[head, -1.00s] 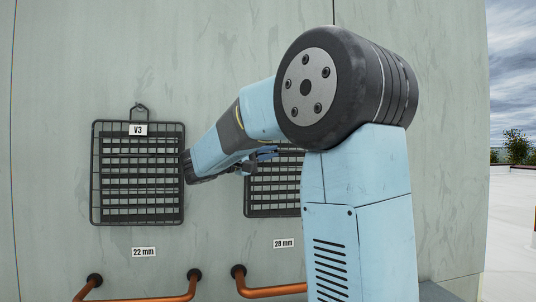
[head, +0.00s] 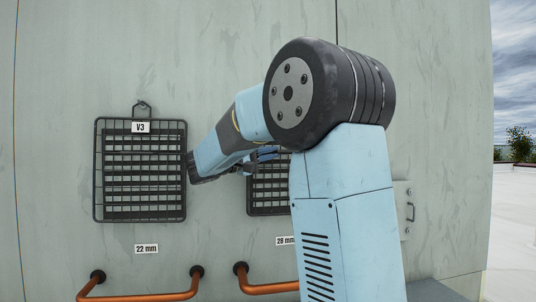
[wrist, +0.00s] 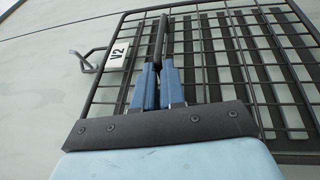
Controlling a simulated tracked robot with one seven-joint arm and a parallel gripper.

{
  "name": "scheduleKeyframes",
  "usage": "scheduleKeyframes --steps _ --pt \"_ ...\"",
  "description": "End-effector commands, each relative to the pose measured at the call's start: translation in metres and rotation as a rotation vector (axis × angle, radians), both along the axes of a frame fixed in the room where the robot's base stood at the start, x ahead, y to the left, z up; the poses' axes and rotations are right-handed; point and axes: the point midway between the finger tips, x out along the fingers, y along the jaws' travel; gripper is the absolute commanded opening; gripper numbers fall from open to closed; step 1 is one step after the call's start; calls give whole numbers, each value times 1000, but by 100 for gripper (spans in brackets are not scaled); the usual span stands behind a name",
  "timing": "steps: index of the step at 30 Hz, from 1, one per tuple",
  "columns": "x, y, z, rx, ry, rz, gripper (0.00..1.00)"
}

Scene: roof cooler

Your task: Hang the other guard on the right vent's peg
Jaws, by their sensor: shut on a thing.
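My gripper (wrist: 161,35) is shut on the wire guard with the V2 tag (wrist: 118,54) in the wrist view. The guard (wrist: 235,22) is a black wire grid, and my fingers close on its frame. A bent metal loop (wrist: 92,60) sticks out beside the tag; whether a peg is through it I cannot tell. In the head view this guard (head: 266,207) is upright against the right vent, its top and right side hidden by my arm. The other guard, tagged V3 (head: 140,218), hangs by its top loop over the left vent.
Copper pipes (head: 140,297) stick out low on the grey wall. A 22 mm label (head: 146,249) and a 28 mm label (head: 285,241) sit below the guards. A plate with a handle (head: 410,210) is right of my arm.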

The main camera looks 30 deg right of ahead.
Motion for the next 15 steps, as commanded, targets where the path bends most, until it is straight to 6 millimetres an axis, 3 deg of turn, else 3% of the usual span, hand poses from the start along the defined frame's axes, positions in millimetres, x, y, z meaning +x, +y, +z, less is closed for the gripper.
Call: scheduleKeyframes --steps 14,15 --pt "0 1 0 0 -1 0 0" --pt "0 1 0 -1 -1 0 12"
